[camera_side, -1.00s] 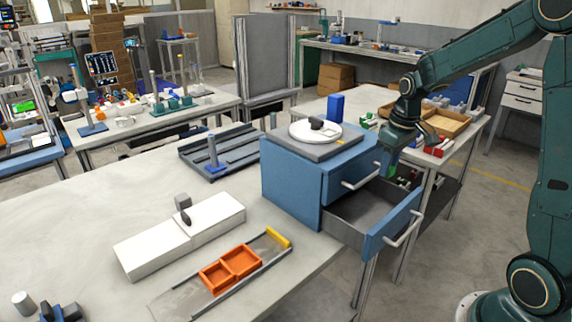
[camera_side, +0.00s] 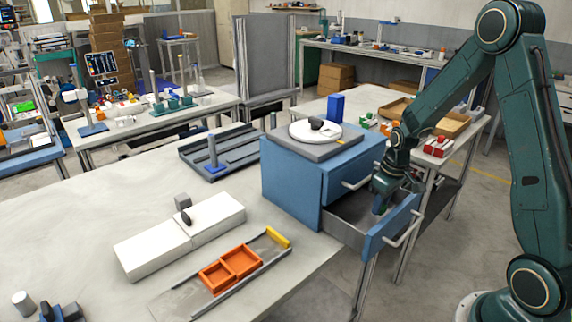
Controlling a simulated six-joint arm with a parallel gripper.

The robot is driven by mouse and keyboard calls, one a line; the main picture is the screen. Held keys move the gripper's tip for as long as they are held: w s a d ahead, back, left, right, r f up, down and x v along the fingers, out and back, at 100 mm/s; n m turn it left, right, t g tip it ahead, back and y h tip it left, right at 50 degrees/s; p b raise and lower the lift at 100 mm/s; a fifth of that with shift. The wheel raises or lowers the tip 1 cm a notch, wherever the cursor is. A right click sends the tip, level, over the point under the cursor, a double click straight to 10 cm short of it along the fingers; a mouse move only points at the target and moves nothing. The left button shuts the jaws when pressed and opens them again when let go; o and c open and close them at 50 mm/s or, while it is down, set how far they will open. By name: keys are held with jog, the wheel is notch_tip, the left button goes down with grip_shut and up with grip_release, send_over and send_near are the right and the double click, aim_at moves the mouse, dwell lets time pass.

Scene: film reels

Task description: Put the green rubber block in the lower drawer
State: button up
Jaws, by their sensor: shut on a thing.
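The blue cabinet's lower drawer (camera_side: 348,232) is pulled open toward the lower right, and its grey inside shows in part. The upper drawer (camera_side: 345,178) is shut. My gripper (camera_side: 380,207) points down into the lower drawer, near its front panel. It is shut on the green rubber block (camera_side: 384,211), of which only a small green patch shows between the fingers. The drawer's front wall and my gripper hide the rest of the block, so I cannot tell whether it touches the drawer floor.
A round white plate (camera_side: 300,132) with a dark object lies on top of the cabinet. A blue block (camera_side: 335,106) stands behind it. Orange trays (camera_side: 240,260) and a white box (camera_side: 180,234) lie on the table at left. Wooden trays (camera_side: 445,122) are behind my arm.

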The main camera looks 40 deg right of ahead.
jog(key=shift+f, duration=1.85)
jog(key=shift+f, duration=0.1)
jog(key=o, duration=0.9)
jog(key=shift+o, duration=0.2)
notch_tip(320, 180, up, 12)
jog(key=s, duration=0.1)
jog(key=shift+s, duration=0.2)
